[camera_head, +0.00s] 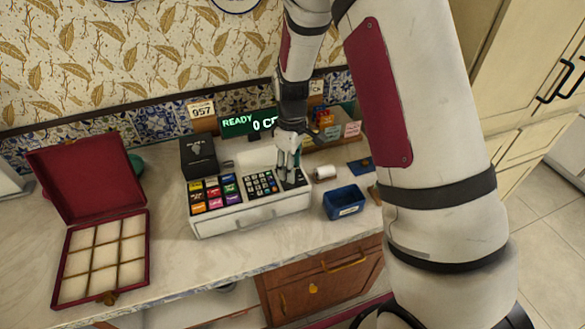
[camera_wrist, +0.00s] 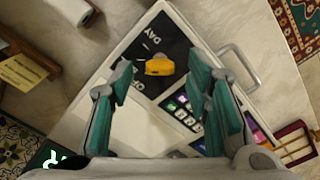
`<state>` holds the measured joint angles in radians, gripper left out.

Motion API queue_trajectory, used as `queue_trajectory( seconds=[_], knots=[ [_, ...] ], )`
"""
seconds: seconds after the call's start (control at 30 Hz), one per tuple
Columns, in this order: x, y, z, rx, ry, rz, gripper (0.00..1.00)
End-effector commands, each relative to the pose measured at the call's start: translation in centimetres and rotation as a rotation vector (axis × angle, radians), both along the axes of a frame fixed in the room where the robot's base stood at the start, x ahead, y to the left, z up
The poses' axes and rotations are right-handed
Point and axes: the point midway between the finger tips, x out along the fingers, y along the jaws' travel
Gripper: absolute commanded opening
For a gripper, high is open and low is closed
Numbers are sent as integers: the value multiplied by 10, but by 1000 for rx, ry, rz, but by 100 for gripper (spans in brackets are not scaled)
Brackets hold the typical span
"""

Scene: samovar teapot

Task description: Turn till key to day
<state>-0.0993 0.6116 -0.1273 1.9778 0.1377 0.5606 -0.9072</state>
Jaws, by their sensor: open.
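The till (camera_head: 250,218) is a white cash register on the counter, with coloured keys, a dark keypad and a drawer handle in front. Its yellow key (camera_wrist: 160,66) stands on a black plate (camera_wrist: 178,48) at one end of the till's top. The plate has white lettering, with "DAY" (camera_wrist: 155,35) readable and another, partly hidden label that looks like "OFF". My gripper (camera_head: 288,172) points down over the right part of the till. In the wrist view my gripper (camera_wrist: 160,78) is open, with teal fingertips apart on either side of the key, not visibly touching it. In the head view the gripper hides the key.
A green display (camera_head: 249,123) reads "READY" behind the till. A black box (camera_head: 198,157) stands at its back left. A paper roll (camera_head: 325,172) and a blue tray (camera_head: 344,202) are close on the right. An open red box (camera_head: 146,245) lies left, with bare counter between.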

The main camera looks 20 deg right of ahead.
Motion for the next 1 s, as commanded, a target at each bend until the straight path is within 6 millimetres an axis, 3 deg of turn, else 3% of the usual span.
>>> queue_trajectory(
  seconds=[0.2,0.47,0.67,1.0],
  knots=[
    [0,0,-13,-1,-1,1,44],
    [0,0,-14,-1,-1,0,44],
    [0,0,-14,-1,-1,0,1],
    [0,0,-14,0,0,-26,0]
  ],
)
